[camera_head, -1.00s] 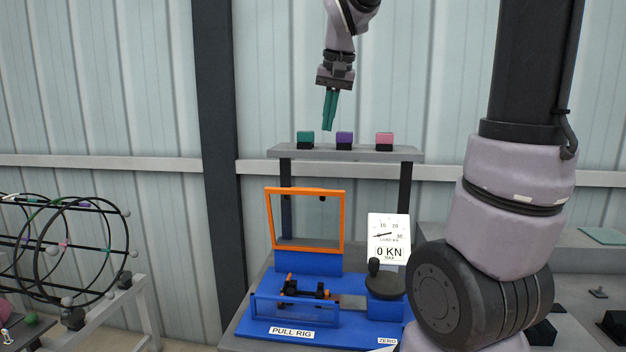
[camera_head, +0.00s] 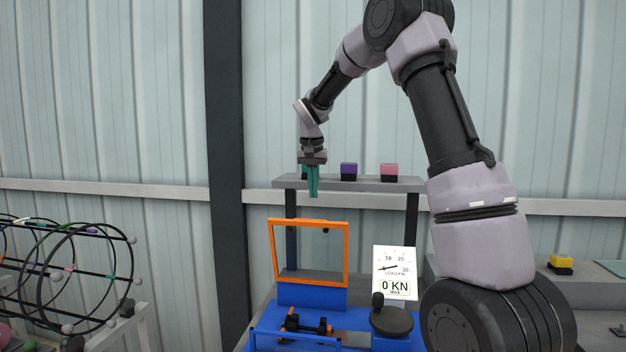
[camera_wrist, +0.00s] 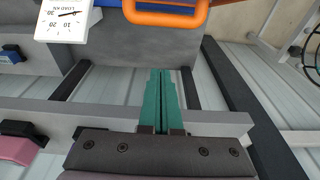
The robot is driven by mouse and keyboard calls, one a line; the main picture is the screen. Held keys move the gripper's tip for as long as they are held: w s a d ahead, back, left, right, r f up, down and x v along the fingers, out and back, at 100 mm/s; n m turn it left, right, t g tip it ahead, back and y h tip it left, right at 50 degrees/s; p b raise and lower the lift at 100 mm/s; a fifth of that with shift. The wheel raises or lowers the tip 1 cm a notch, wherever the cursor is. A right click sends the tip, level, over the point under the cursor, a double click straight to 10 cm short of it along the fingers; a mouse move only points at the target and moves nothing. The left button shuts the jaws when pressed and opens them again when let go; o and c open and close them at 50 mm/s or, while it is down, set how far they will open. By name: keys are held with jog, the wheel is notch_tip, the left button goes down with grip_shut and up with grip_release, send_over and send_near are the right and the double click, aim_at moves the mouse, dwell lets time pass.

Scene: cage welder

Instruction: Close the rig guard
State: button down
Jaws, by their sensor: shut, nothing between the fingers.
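The rig guard is an orange rectangular frame (camera_head: 308,222) standing upright at the back of the blue pull rig (camera_head: 312,295), so it is raised. Part of its orange bar (camera_wrist: 165,18) crosses the top of the wrist view. My gripper (camera_head: 313,196) points down with its teal fingers together and empty, above the guard's top bar and apart from it in the picture. The fingers also show in the wrist view (camera_wrist: 160,75). The rig's front edge is cut off by the bottom of the head view.
A shelf (camera_head: 270,183) behind the rig carries small teal, purple (camera_head: 349,169) and pink (camera_head: 389,170) blocks. A white load gauge (camera_head: 395,262) reading 0 KN and a dark knobbed crank (camera_head: 391,320) stand right of the guard. A black wire cage (camera_head: 75,270) is at left.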

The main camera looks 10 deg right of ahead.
notch_tip(320, 180, down, 6)
jog(key=s+a, duration=0.1)
jog(key=s, duration=0.1)
jog(key=shift+s+r, duration=0.25)
jog(key=shift+s, duration=0.1)
jog(key=shift+a, duration=0.15)
